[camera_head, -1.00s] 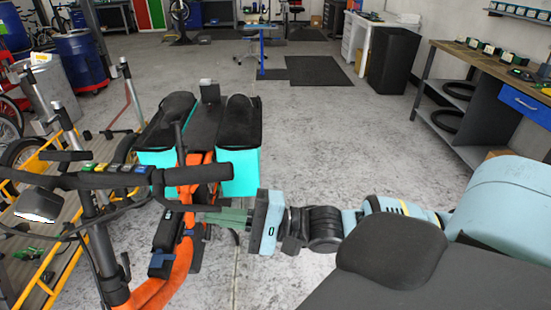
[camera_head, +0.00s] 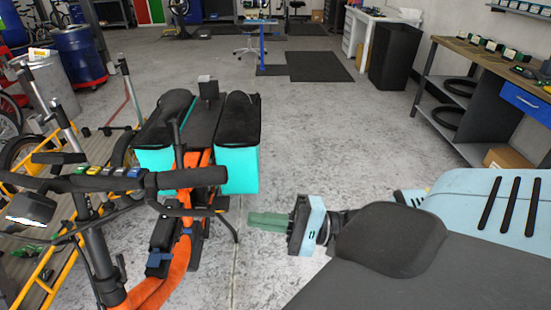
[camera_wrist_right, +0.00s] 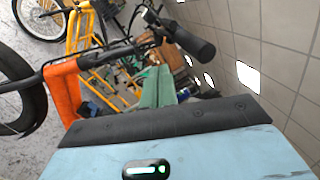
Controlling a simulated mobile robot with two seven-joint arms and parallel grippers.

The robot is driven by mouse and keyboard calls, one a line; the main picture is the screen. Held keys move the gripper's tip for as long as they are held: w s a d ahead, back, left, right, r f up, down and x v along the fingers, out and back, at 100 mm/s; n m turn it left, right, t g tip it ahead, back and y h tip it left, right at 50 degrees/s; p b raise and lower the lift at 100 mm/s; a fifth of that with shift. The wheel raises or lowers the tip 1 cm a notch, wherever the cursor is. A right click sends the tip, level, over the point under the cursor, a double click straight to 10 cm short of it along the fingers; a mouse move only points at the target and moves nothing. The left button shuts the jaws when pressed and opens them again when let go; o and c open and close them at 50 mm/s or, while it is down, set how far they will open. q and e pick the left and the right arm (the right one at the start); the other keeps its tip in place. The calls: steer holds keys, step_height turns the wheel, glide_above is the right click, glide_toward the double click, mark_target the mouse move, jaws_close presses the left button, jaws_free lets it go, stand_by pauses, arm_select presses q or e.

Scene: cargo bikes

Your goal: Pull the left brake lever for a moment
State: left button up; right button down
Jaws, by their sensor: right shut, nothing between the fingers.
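The bike's handlebar (camera_head: 110,180) crosses the left of the head view, with a black grip (camera_head: 195,177) at its right end. The dark brake lever (camera_head: 188,212) on that side runs below the grip. My right gripper (camera_head: 252,221) has green fingers, shut and empty. They point left toward the lever, with a clear gap between. In the right wrist view the green fingers (camera_wrist_right: 155,88) lie together, and a black grip (camera_wrist_right: 195,42) shows beyond them. My left gripper is out of view.
The orange frame (camera_head: 172,275) stands below the handlebar, with turquoise bags (camera_head: 238,170) behind. A headlight (camera_head: 33,208) is at far left. A workbench (camera_head: 480,60) with tyres stands at right. The floor between bike and bench is open.

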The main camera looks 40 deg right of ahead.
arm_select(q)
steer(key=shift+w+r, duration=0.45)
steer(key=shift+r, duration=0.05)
arm_select(e)
steer(key=shift+v, duration=1)
